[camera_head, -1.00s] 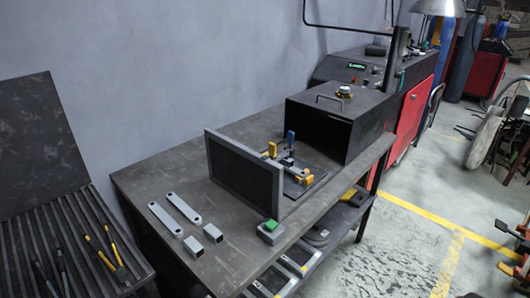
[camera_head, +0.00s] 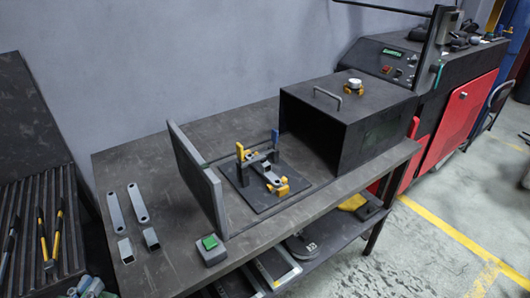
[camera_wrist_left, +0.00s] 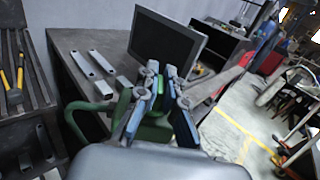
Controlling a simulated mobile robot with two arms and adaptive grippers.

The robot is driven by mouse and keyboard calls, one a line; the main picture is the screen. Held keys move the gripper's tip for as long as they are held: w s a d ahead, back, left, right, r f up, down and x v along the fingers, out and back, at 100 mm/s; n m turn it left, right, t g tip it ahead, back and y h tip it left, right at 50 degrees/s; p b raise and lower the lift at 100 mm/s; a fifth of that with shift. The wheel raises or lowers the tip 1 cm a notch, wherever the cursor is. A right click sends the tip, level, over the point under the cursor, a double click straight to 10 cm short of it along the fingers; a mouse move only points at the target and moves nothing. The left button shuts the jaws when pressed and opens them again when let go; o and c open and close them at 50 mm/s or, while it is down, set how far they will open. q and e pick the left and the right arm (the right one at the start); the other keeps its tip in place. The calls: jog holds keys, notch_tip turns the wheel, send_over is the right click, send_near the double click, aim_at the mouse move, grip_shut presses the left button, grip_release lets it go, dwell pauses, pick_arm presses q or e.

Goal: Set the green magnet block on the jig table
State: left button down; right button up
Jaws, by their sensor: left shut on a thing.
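My left gripper (camera_head: 92,288) shows at the bottom left edge of the head view, in front of the table. In the left wrist view, its blue-padded fingers (camera_wrist_left: 160,105) are shut on a green thing, the green magnet block (camera_wrist_left: 152,132), largely hidden by the fingers. A curved green piece (camera_wrist_left: 82,108) shows left of the fingers. The dark jig table (camera_head: 180,272) runs along the wall. On it stands a jig plate (camera_head: 240,198) with yellow and blue clamps, behind an upright dark panel (camera_head: 195,180). My right gripper is not in view.
Two flat grey bars (camera_head: 138,203), two short square tubes (camera_head: 151,238) and a grey box with a green top (camera_head: 211,249) are on the table. A dark open-fronted box (camera_head: 345,120) stands at the right. A slatted rack with tools (camera_head: 45,235) is at the left.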

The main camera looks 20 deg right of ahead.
pick_arm(q)
jog(key=shift+s+d, duration=0.1)
jog(key=shift+d, duration=0.05)
jog(key=shift+f, duration=0.1)
jog(key=shift+w+f+b, duration=0.15)
jog(key=shift+w+b, duration=0.25)
jog(key=shift+b, duration=0.25)
jog(key=w+d+f+b, duration=0.1)
jog(key=w+f, duration=0.3)
jog(key=w+d+f+b, duration=0.2)
jog(key=w+f, duration=0.1)
jog(key=w, duration=0.1)
jog(key=w+d+f+b, duration=0.1)
jog(key=w+f, duration=0.3)
jog(key=shift+w+d+f+b, duration=0.15)
jog(key=shift+d+f+b, duration=0.2)
jog(key=shift+f, duration=0.35)
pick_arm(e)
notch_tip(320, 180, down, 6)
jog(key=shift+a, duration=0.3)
